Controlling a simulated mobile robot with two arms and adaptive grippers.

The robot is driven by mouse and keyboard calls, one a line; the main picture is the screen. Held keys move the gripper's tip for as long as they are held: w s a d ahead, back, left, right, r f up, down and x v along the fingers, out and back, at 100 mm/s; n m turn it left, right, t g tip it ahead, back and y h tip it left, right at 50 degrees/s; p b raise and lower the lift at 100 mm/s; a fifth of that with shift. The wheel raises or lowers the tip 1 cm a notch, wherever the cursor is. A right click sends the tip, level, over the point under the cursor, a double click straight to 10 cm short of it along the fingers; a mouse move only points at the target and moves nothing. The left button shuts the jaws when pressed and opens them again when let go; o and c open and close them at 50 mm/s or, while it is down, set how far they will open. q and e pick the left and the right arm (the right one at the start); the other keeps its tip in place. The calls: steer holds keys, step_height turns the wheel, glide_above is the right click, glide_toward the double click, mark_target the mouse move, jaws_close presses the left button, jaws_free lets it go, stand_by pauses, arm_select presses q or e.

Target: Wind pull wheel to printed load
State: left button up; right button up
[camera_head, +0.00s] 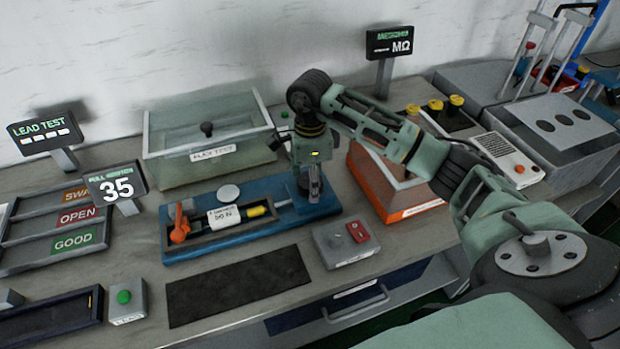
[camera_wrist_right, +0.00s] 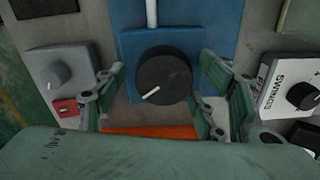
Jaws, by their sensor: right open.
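The pull wheel is a black round knob (camera_wrist_right: 164,82) with a white pointer line, on a blue block (camera_wrist_right: 125,52) in the right wrist view. The line points down and left. My right gripper (camera_wrist_right: 163,68) is open, with one finger on each side of the wheel; whether they touch it I cannot tell. In the head view my right gripper (camera_head: 314,188) reaches down at the right end of the blue pull rig (camera_head: 185,249) and hides the wheel. The rig carries a white printed label (camera_head: 224,217), too small to read surely. The pull display (camera_head: 115,187) reads 35. My left gripper is out of view.
A grey box with a knob and red switch (camera_head: 346,242) stands close in front. An orange-fronted bin (camera_head: 395,190) is just right of the rig, and a clear-lidded box (camera_head: 207,152) behind. A dark mat (camera_head: 238,287) lies bare in front.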

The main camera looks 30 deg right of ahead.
steer(key=c, duration=1.1)
steer(key=shift+f+m, duration=0.1)
steer(key=shift+m, duration=0.2)
steer(key=m+b, duration=0.1)
steer(key=m, duration=0.3)
steer(key=shift+a, duration=0.1)
steer(key=shift+a+f+m, duration=0.1)
steer(key=shift+m, duration=2.6)
